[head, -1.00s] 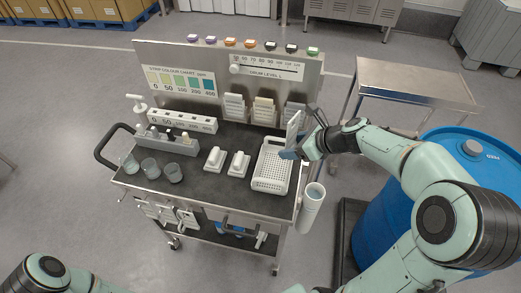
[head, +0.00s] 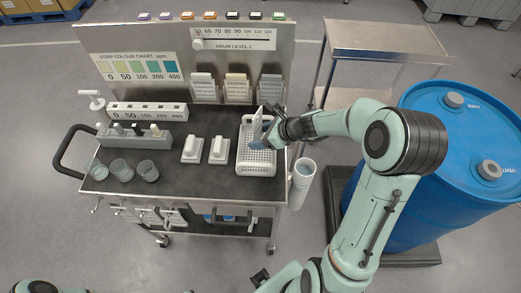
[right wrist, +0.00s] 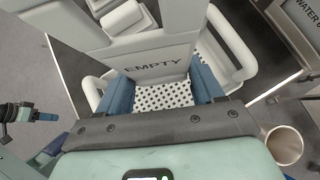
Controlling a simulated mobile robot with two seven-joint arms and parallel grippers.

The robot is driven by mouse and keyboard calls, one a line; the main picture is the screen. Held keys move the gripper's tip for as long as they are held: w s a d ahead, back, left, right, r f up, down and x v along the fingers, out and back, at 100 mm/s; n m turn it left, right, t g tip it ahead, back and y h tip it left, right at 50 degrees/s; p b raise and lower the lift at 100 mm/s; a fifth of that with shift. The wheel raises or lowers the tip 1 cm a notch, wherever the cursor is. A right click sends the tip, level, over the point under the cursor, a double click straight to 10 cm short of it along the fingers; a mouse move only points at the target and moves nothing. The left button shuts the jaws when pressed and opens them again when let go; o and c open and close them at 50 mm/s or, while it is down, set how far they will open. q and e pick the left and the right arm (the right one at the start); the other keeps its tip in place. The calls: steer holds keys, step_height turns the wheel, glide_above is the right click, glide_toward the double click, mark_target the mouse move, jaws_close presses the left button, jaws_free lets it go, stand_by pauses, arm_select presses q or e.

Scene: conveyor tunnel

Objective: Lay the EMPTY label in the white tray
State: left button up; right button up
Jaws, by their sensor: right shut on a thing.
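My right gripper (head: 264,137) is shut on the white EMPTY label (head: 256,120) above the white tray (head: 257,172). The label stands about upright over the tray; I cannot tell whether its lower edge touches the floor. In the right wrist view the dark word EMPTY reads on the label (right wrist: 155,68), between my gripper's two blue fingers (right wrist: 162,92). The tray's perforated floor and its raised rim (right wrist: 233,40) show around them.
Two white blocks on pads (head: 205,150) lie left of the tray. Several glass beakers (head: 122,168) stand at the cart's left front. Card holders (head: 237,88) stand behind the tray. A white cylinder (head: 303,183) hangs at the cart's right, near a blue drum (head: 430,200).

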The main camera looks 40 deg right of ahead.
mark_target(260, 152)
steer(key=shift+w+f, duration=0.25)
steer(key=shift+f, duration=0.7)
step_height(260, 152, down, 4)
steer(key=shift+f+b, duration=0.1)
steer(key=shift+b, duration=0.85)
arm_select(q)
steer(key=f, duration=0.1)
steer(key=s+f, duration=0.1)
steer(key=shift+s+f, duration=0.2)
steer(key=shift+f, duration=0.15)
arm_select(e)
steer(key=shift+f, duration=0.15)
arm_select(q)
steer(key=shift+f, duration=0.2)
arm_select(e)
steer(key=o, duration=1.5)
